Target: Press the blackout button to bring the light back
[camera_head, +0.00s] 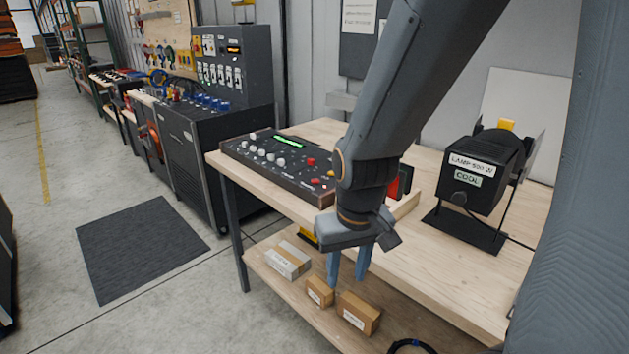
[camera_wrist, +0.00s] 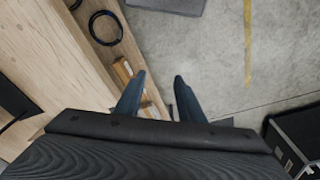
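A dark control console (camera_head: 265,165) lies on the wooden workbench, left of my arm in the head view. It has a lit green display (camera_head: 289,141), several white knobs (camera_head: 262,152) and red buttons (camera_head: 316,181). I cannot tell which is the blackout button; my arm may hide the console's right end. My gripper (camera_head: 348,278) hangs pointing down by the bench's front edge, right of and nearer than the console, not touching it. In the wrist view its two fingers (camera_wrist: 160,79) are apart with nothing between them. The console is not in the wrist view.
A black lamp (camera_head: 484,172) labelled "COOL" stands on the workbench (camera_head: 440,270) at right. Small boxes (camera_head: 358,313) lie on the lower shelf, with a coiled cable (camera_wrist: 105,28). A dark cabinet (camera_head: 195,150) stands left of the bench. Floor around the mat (camera_head: 140,245) is clear.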

